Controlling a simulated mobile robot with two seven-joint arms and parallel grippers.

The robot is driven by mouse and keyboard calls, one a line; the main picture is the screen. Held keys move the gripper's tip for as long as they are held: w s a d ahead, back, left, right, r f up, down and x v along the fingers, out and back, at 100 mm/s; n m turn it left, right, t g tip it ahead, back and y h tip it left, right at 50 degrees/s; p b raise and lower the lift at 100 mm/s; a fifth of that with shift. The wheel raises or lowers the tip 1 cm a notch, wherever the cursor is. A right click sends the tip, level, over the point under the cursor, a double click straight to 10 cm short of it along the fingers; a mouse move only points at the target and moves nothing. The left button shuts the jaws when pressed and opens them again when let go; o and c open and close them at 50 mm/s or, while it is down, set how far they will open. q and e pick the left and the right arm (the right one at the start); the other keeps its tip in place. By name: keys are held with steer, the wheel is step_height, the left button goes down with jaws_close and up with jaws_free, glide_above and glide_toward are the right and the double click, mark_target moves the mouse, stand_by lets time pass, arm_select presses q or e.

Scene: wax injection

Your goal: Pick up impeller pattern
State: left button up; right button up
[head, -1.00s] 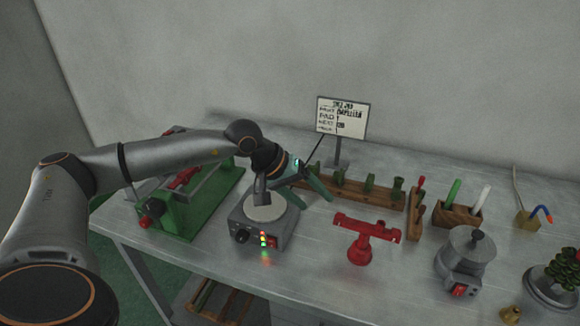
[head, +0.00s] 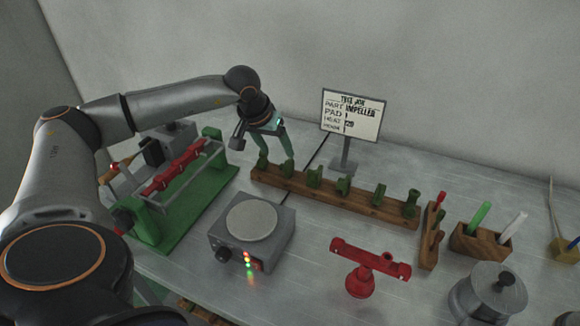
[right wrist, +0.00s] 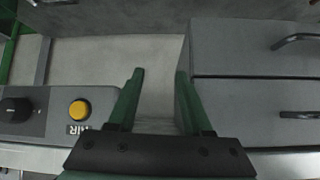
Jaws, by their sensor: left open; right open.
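Several small dark-green wax patterns (head: 343,186) stand in a row in a long wooden rack (head: 360,206) at the back of the bench. Their shapes are too small to tell which one is the impeller. My left gripper (head: 275,157) points down, open, at the rack's left end. Its green fingers overlap the leftmost patterns in the picture, so I cannot tell whether they touch or straddle one. In the right wrist view my right gripper (right wrist: 160,75) is open and empty, away from the patterns, beside grey drawers (right wrist: 250,100).
A hot plate (head: 252,222) with lit lights stands in front of the rack. A green fixture with a red bar (head: 172,168) is left. A red stand (head: 361,280), a small tool block (head: 432,240), a pen holder (head: 478,242) and a metal pot (head: 492,295) are right.

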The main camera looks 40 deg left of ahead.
mark_target(284, 166)
arm_select(q)
steer(key=b+x, duration=0.2)
steer(key=x, duration=0.3)
steer(key=b+x, duration=0.2)
steer(key=x, duration=0.1)
steer(key=b+x, duration=0.1)
steer(key=shift+w+a+f+b, duration=0.15)
steer(key=shift+a+f+b, duration=0.1)
steer(key=shift+b, duration=0.15)
steer(key=shift+w, duration=0.1)
steer(key=c, duration=0.6)
jaws_close()
arm_select(e)
step_height(284, 166, down, 6)
steer(key=a, duration=0.1)
steer(key=shift+w, duration=0.2)
